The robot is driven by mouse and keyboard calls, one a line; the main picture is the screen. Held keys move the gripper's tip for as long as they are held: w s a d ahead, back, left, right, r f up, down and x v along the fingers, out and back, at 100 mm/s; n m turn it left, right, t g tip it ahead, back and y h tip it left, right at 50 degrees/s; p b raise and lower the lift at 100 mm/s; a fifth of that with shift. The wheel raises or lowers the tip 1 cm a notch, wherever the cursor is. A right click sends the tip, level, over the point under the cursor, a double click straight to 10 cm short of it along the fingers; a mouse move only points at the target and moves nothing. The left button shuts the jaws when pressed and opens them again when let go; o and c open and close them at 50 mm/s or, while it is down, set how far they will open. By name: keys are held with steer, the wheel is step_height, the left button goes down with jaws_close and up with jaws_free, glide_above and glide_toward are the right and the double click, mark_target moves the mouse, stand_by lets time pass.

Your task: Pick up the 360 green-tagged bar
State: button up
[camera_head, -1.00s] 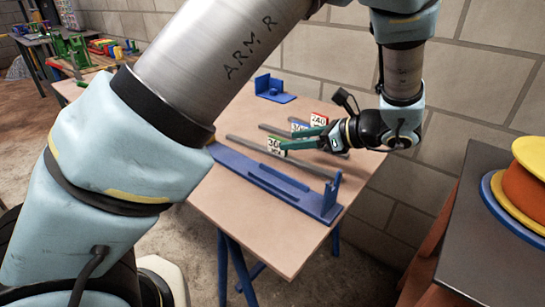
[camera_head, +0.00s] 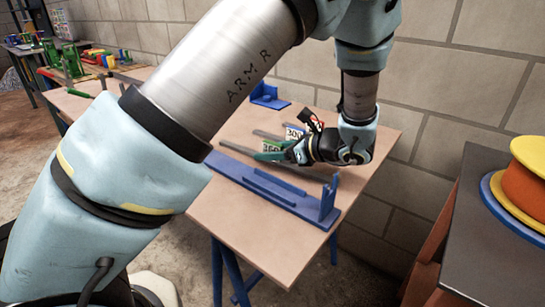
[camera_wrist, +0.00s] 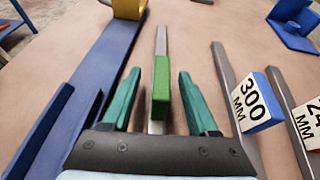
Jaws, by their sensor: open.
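The 360 green-tagged bar is a grey bar (camera_wrist: 161,40) with a green tag block (camera_wrist: 162,82) in the wrist view. My gripper (camera_wrist: 157,76) is open, with one teal finger on each side of the green tag and gaps on both sides. In the head view my gripper (camera_head: 274,156) is low over the table at the tag. The near part of the bar is hidden behind my gripper body.
A long blue fixture (camera_wrist: 92,75) lies on the left. The table (camera_head: 285,235) is clear at the front; a block wall (camera_head: 440,85) stands behind.

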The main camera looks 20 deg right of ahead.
steer(key=shift+x, duration=1.15)
steer(key=shift+c, duration=0.2)
jaws_close()
